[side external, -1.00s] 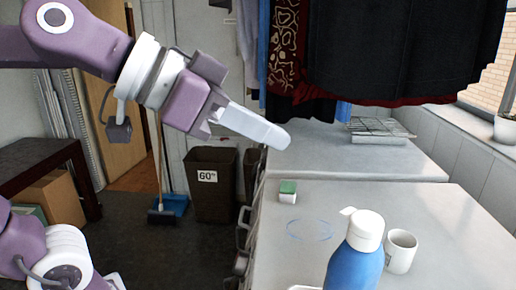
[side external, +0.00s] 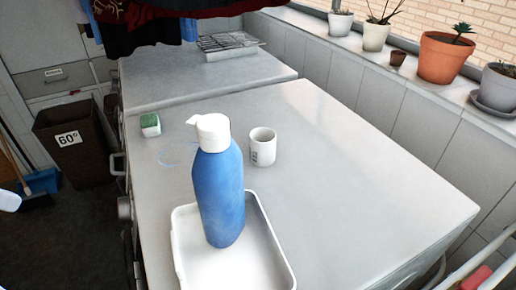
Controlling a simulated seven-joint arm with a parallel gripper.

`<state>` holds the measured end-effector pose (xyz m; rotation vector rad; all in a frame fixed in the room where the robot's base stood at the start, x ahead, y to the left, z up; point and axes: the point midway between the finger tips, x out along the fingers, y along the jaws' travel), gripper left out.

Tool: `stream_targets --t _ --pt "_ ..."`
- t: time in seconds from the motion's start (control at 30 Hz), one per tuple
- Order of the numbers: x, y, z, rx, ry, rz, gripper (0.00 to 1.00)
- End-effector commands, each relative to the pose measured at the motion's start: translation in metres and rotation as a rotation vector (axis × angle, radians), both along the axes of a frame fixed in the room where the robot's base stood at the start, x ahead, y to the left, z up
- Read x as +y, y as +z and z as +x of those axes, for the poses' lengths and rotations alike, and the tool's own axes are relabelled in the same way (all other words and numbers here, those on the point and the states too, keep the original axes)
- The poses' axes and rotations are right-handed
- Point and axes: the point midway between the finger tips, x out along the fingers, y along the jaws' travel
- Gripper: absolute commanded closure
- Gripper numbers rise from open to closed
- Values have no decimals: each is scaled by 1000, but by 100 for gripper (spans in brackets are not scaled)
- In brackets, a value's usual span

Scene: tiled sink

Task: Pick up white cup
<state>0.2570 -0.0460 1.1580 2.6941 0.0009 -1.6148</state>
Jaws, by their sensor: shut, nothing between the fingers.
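The white cup (side external: 262,147) stands upright on the grey worktop (side external: 330,170), just behind and to the right of the blue bottle. It has dark marking low on its side; its handle is not clearly visible. Only the white fingertip end of my gripper (side external: 8,201) shows, at the left edge of the side view. It is shut and empty, far to the left of the cup and apart from it. The rest of my gripper is out of frame.
The blue bottle (side external: 221,195) with a white pump top stands in a white tray (side external: 262,262) in front of the cup. A green and white sponge (side external: 150,124) lies left. A wire rack (side external: 230,42) is behind. Potted plants (side external: 445,57) line the sill. Worktop right of the cup is clear.

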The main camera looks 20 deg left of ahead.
Motion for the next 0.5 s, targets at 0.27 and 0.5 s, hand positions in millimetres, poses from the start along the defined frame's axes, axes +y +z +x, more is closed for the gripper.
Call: stream_targets --t 0.27,0.5 --pt "0 0 0 0 -1 0 100" --pt "0 0 0 -1 -1 0 92"
